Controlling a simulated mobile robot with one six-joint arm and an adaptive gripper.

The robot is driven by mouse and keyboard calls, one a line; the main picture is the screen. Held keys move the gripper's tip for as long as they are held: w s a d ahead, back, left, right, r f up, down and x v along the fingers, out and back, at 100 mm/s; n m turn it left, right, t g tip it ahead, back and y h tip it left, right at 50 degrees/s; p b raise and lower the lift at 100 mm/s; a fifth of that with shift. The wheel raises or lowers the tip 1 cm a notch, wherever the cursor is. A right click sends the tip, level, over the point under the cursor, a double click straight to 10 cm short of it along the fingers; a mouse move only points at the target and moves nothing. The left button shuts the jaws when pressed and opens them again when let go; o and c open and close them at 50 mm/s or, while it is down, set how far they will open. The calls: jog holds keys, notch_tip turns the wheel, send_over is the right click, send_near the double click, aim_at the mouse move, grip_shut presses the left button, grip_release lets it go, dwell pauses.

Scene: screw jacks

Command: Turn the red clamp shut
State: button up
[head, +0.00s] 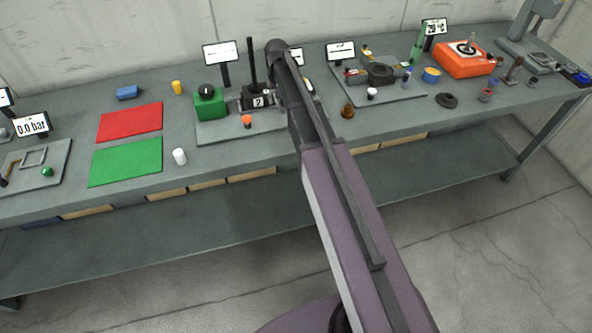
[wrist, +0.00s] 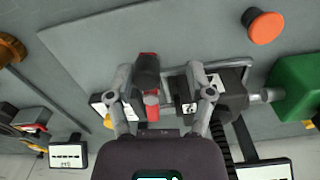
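In the wrist view, the red clamp (wrist: 152,108) is a narrow red piece with a dark upper end and a paler round part near its middle. It lies between the two fingers of my gripper (wrist: 160,75), closer to the left finger. The fingers are spread wide, with a visible gap on both sides of the clamp, so the gripper is open and holds nothing. A dark block with a white label (wrist: 189,107) is close to the right finger. In the head view, my arm covers the clamp and the gripper.
A green block (head: 210,104) and an orange-red button (wrist: 265,27) stand beside the dark block on a grey plate (wrist: 105,45). A tall black post (head: 253,65) rises behind.

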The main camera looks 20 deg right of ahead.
notch_tip(320, 180, up, 14)
jog(key=w+a+m+p, duration=0.15)
jog(key=m+p, duration=0.25)
jog(key=p, duration=1)
jog(key=s+f+n+b, duration=0.2)
jog(key=s+f+b, duration=0.8)
jog(key=s, duration=0.4)
jog(key=s+f+n+b, duration=0.3)
jog(key=s+f+b, duration=0.7)
jog(key=s, duration=0.4)
jog(key=shift+s+a, duration=0.15)
jog(key=shift+s, duration=0.2)
dwell(0.4)
jog(key=w+r+m+p, duration=0.7)
jog(key=w+r+p, duration=0.3)
jog(key=w, duration=0.4)
jog(key=w+d+r+m+p, duration=0.1)
jog(key=w+r+m+p, duration=0.7)
jog(key=w, duration=0.6)
jog(key=shift+r+p, duration=0.85)
jog(key=shift+s+f, duration=0.1)
jog(key=shift+f, duration=0.1)
